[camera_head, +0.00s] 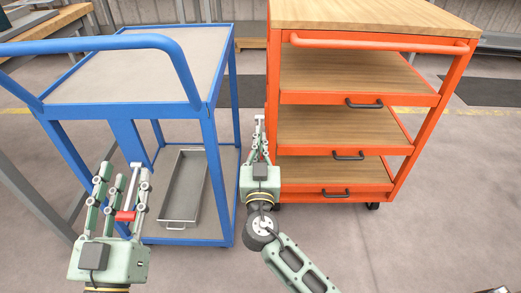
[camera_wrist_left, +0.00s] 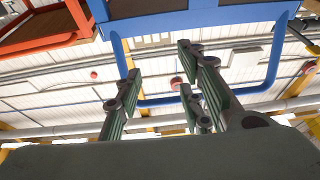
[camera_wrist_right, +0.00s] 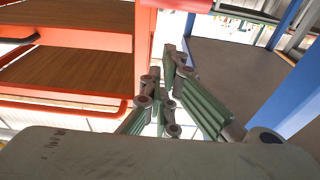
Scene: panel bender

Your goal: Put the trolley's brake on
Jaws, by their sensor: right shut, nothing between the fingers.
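A blue trolley (camera_head: 207,110) with a push handle (camera_head: 150,41) stands at the left in the head view. A grey bar with a red piece (camera_head: 125,216) shows low at its front, between fingers of my left gripper in the picture; I cannot tell whether they touch, or whether it is the brake. My left gripper (camera_head: 124,172) is open in front of the trolley. An orange trolley (camera_head: 430,110) with wooden shelves stands at the right. My right gripper (camera_head: 259,122) is shut and empty, upright in the gap between the trolleys. It also shows in the right wrist view (camera_wrist_right: 168,60).
A grey tray (camera_head: 183,190) lies on the blue trolley's lower shelf. The orange trolley has black handles (camera_head: 348,156) on its front and a bar (camera_head: 375,44) along its top. Open floor (camera_head: 400,240) lies in front at the right.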

